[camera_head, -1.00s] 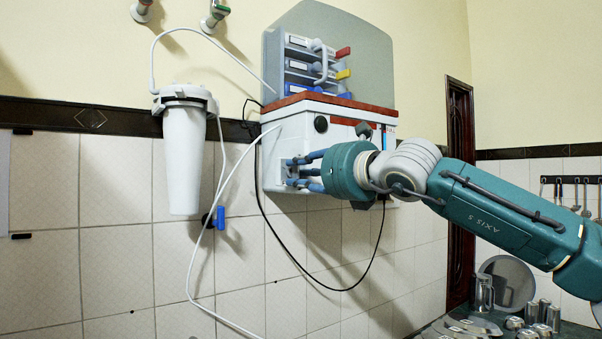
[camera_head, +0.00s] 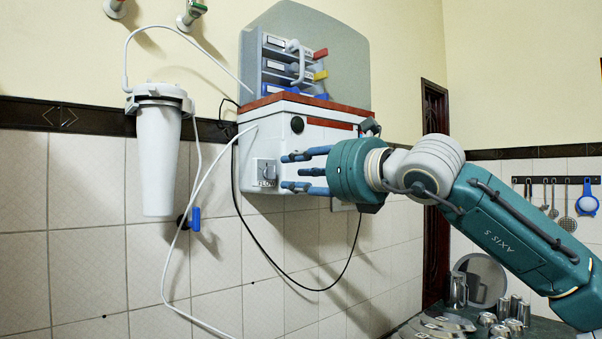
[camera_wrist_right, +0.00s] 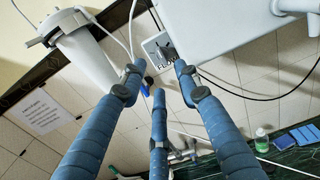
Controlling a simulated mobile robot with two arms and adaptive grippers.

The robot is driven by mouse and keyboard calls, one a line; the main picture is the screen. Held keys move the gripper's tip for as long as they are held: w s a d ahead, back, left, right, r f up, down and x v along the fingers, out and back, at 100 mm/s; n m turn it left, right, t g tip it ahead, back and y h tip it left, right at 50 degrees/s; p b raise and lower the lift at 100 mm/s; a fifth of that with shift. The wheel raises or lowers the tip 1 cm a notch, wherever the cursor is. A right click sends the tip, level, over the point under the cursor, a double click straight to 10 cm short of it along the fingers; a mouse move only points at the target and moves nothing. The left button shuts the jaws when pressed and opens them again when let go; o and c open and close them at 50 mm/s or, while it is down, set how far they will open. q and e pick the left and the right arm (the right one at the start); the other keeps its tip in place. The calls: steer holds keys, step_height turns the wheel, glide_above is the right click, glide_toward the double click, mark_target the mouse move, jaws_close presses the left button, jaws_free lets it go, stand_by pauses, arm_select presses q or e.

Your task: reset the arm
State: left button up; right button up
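My right gripper (camera_head: 297,172) is in front of the white water purifier (camera_head: 312,133) on the wall, its blue fingers spread and empty, pointing left. A square grey plate with a knob (camera_head: 265,172) is on the purifier's lower front, just left of the fingertips and apart from them. In the right wrist view the open fingers (camera_wrist_right: 158,85) point toward the knob plate (camera_wrist_right: 160,50), which reads "FLOW", with nothing between them. My left gripper is not in view.
A white filter canister (camera_head: 158,160) hangs left of the purifier. A white hose (camera_head: 180,235) and a black cable (camera_head: 290,285) hang below. Metal cups and plates stand on a dark counter (camera_head: 405,328) at lower right. Utensils hang from a rack (camera_head: 555,181).

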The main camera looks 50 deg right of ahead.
steer(key=shift+s+a, duration=0.1)
steer(key=shift+s, duration=0.45)
steer(key=shift+r, duration=0.1)
